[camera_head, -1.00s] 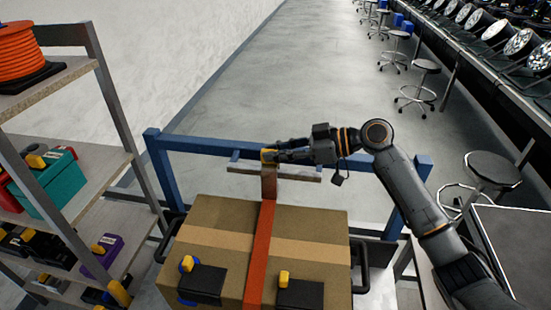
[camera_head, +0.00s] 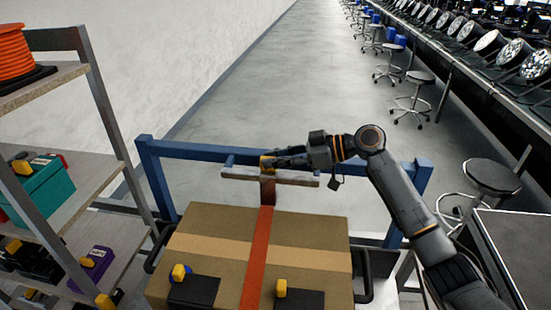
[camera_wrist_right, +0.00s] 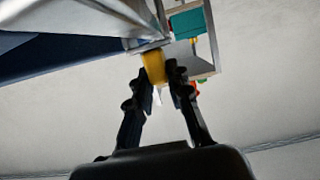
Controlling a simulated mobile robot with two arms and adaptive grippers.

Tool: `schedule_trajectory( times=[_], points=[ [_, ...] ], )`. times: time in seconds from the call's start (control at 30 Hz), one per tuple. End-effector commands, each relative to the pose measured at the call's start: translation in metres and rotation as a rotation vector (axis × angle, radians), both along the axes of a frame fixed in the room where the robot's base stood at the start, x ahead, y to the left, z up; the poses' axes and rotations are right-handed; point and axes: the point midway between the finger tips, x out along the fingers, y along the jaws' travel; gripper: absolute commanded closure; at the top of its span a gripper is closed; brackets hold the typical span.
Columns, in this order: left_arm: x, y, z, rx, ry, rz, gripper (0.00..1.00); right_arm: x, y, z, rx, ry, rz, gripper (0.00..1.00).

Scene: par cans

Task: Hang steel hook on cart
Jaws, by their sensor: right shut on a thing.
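The cart's blue rail frame (camera_head: 190,151) stands behind a cardboard box. A grey-brown crosspiece (camera_head: 245,174) lies just in front of the top rail. A yellow-topped piece (camera_head: 267,162) sits at its middle, and a brown strip hangs below it; this looks like the steel hook, but its shape is partly hidden. My right gripper (camera_head: 272,161) is shut on the yellow part, at about the top rail's height. The yellow part (camera_wrist_right: 153,66) shows between the fingers (camera_wrist_right: 163,85) in the right wrist view. I cannot tell whether the hook touches the rail. My left gripper is out of view.
The cardboard box (camera_head: 210,225) with an orange strap (camera_head: 258,255) fills the cart's front. A shelf rack (camera_head: 95,180) with cases stands at left. Stools (camera_head: 490,176) and a table of lamps line the right. The floor behind the cart is clear.

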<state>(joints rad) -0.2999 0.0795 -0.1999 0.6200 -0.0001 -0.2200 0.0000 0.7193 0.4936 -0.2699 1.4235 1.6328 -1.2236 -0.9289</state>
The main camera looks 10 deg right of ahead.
Motion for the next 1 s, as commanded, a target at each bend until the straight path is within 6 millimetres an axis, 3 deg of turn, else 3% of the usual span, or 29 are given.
schedule_trajectory(
  times=[0.37,0.4,0.5,0.53,0.83,1.0],
  points=[
    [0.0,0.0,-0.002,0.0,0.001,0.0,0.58,0.0,0.0,-0.001,0.001,-0.002,0.0,1.0],
    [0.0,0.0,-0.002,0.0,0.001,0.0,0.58,0.0,0.0,-0.001,0.001,-0.002,0.0,0.78],
    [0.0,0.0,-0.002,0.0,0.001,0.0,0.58,0.0,0.0,-0.001,0.001,-0.002,-0.001,0.58],
    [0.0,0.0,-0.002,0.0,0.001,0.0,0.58,0.0,0.0,-0.001,0.0,-0.002,-0.001,0.55],
    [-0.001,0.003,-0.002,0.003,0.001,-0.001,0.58,0.0,-0.001,-0.002,-0.001,0.0,0.0,0.55],
    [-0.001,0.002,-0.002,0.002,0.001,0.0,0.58,-0.006,-0.016,0.003,0.0,-0.001,-0.003,0.55]
  ],
)
